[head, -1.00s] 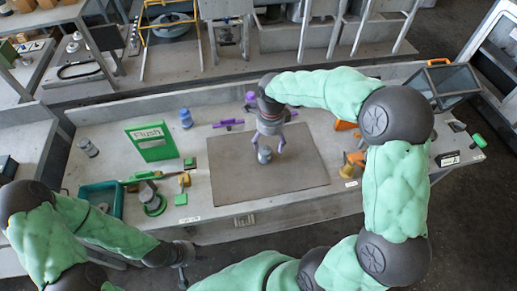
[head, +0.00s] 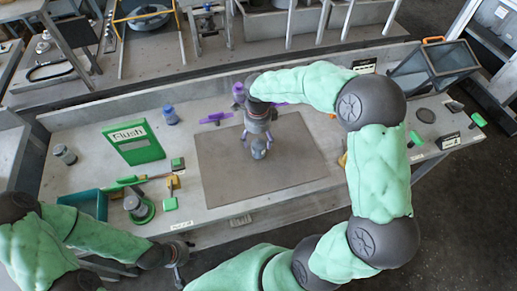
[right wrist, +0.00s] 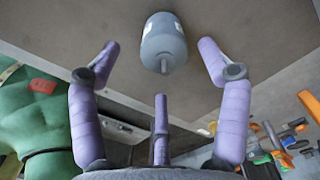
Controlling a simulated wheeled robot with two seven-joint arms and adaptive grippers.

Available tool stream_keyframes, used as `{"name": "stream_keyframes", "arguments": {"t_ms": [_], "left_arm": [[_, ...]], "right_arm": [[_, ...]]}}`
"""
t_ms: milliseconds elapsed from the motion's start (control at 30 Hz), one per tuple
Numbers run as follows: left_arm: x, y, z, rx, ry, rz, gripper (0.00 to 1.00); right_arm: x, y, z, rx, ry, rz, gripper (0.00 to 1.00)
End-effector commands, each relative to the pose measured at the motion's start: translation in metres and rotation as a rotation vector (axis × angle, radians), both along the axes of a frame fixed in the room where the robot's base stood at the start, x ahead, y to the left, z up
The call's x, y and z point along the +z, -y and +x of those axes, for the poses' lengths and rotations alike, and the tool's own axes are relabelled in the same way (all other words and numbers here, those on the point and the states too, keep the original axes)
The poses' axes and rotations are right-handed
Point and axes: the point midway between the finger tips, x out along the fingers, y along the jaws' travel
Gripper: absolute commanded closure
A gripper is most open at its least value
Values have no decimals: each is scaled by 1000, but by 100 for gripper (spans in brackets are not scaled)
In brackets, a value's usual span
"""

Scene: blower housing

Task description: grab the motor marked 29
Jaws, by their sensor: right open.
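A small grey motor (head: 258,150) stands on the brown mat (head: 225,185). In the right wrist view the motor (right wrist: 163,42) is a grey cylinder with a narrow shaft tip and pale label patches; no number can be read. My right gripper (head: 257,141) is above the motor, pointing down. In the right wrist view my right gripper (right wrist: 159,68) has its three purple fingers spread open around the motor's line, with visible gaps and nothing held. My left gripper (head: 178,266) is low at the front left, off the table edge, away from the motor; its fingers are unclear.
A green "Flush" board (head: 134,144), a teal bin (head: 88,203) and another grey cylinder (head: 65,154) are on the left. A blue bottle (head: 170,115) and purple part (head: 216,118) lie behind the mat. A dark-framed box (head: 435,65) stands back right. The mat's front is clear.

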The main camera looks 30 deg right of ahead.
Motion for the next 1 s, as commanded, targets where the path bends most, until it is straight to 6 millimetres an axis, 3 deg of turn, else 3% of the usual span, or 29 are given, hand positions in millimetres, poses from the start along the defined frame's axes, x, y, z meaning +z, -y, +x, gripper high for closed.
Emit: {"name": "stream_keyframes", "arguments": {"t_ms": [333,600,667,867,900,1000], "left_arm": [[-19,0,0,0,0,0,60],[-19,0,0,0,0,0,60],[-19,0,0,0,0,0,60],[-19,0,0,0,0,0,60],[-19,0,0,0,0,0,60],[-19,0,0,0,0,0,60]], "right_arm": [[-45,4,2,1,-4,0,23],[-48,4,2,1,0,0,23],[-48,4,2,1,0,0,37],[-48,4,2,1,-1,1,93],[-48,4,2,1,-1,1,98],[-48,4,3,1,1,-1,99]]}}
